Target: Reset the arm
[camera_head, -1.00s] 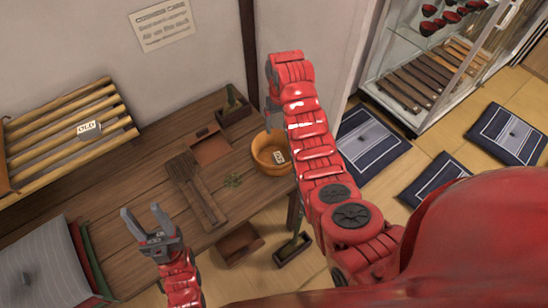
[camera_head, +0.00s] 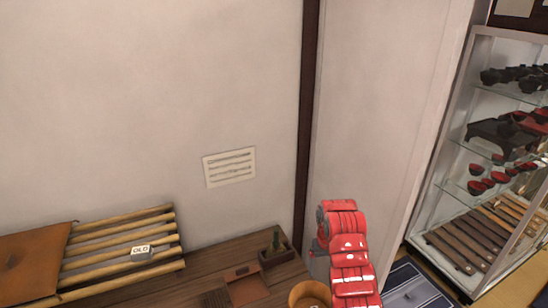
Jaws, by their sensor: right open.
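My right arm (camera_head: 347,262), red and segmented, rises from the bottom edge right of centre. My right gripper (camera_head: 318,243), grey, is at its upper left end, seen edge-on and mostly hidden by the arm's top link. It is open, and I see nothing held in it. It hangs near the right end of the wooden table (camera_head: 212,263), above and right of an orange-brown bucket (camera_head: 309,294) that is cut off by the bottom edge. My left gripper is out of view.
A slatted bamboo rack (camera_head: 105,268) with an "OLD" tag (camera_head: 140,250) stands at the left. A brown tray (camera_head: 243,284) and a small planter (camera_head: 276,250) are on the table.

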